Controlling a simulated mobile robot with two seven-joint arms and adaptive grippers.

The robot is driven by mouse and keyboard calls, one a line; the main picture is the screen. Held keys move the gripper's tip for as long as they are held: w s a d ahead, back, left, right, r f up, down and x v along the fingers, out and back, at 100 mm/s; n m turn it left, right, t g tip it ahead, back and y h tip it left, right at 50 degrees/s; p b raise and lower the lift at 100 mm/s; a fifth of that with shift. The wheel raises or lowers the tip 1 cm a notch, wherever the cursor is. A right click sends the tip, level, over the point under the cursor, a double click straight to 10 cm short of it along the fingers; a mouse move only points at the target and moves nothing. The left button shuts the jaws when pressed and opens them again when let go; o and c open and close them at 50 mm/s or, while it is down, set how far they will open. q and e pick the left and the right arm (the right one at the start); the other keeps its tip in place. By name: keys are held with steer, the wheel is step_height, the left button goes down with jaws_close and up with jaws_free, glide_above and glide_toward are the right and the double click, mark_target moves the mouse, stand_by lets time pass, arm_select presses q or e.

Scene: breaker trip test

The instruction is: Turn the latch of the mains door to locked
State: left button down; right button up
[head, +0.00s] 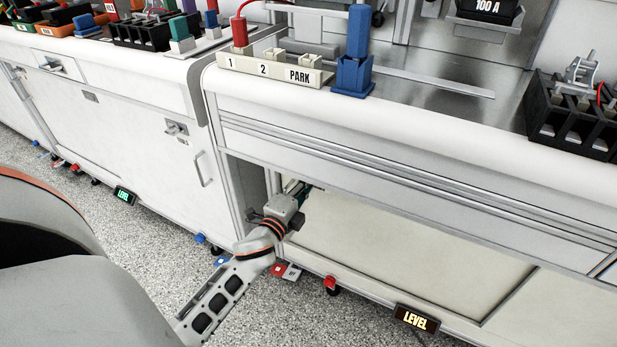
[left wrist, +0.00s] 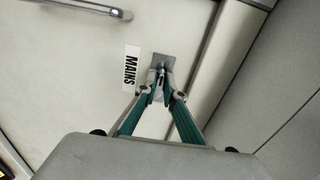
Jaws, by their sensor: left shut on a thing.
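The mains door (left wrist: 80,75) fills much of the left wrist view as a pale panel with a white "MAINS" label (left wrist: 131,68). Beside the label is a small grey metal latch (left wrist: 161,64) on a plate. My left gripper (left wrist: 159,92) has its green-sided fingers closed together on the latch's handle. The fingers cover part of the latch, so I cannot tell its exact turn. In the head view my left arm reaches to the recessed front under the right-hand bench, and its wrist mostly hides the gripper there. My right gripper is in neither view.
A bar handle (left wrist: 88,8) is on the panel in the left wrist view. The bench (head: 420,160) overhangs the arm. A left cabinet (head: 120,140) has its own latch (head: 175,129) and handle (head: 202,170). A lit "LEVEL" sign (head: 416,319) sits low at the right.

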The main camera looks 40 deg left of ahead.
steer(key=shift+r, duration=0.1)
arm_select(q)
steer(key=c, duration=2.2)
jaws_free()
steer(key=shift+c, duration=0.2)
steer(key=shift+o, duration=0.5)
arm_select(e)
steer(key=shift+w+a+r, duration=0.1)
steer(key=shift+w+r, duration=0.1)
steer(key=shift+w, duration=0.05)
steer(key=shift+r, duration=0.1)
arm_select(q)
steer(key=v, duration=1.2)
